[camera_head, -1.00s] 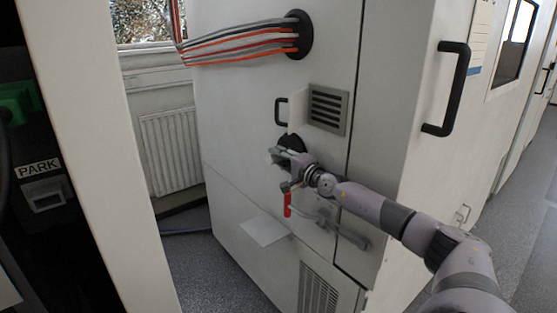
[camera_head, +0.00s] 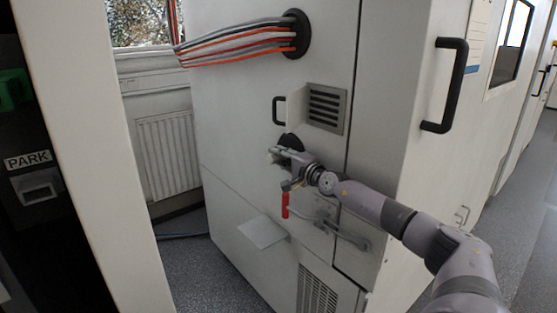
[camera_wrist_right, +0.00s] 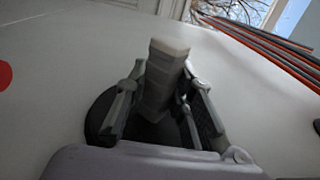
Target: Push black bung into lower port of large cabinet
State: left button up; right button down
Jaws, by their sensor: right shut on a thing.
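My right gripper (camera_head: 282,168) is at the lower port of the large cabinet (camera_head: 232,128). A black round shape (camera_head: 291,141) shows there against the cabinet face, partly hidden by the gripper. In the right wrist view the gripper (camera_wrist_right: 163,100) has its fingers closed in over this black round shape (camera_wrist_right: 98,117), with dark material between them. The gripper is shut on the black bung, though its outline blends with the port's black rim. I cannot tell how deep the bung sits. My left gripper is not in view.
Above the port are a vent grille (camera_head: 326,108) and a small black handle (camera_head: 279,111). Grey and red cables (camera_head: 235,42) enter the upper port. A small shelf (camera_head: 262,232) juts out lower down.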

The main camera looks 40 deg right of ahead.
jog(key=shift+r, duration=0.1)
jog(key=c, duration=1.4)
grip_release()
jog(key=shift+o, duration=0.5)
jog(key=shift+o, duration=0.5)
jog(key=o, duration=1.2)
jog(key=shift+s, duration=0.15)
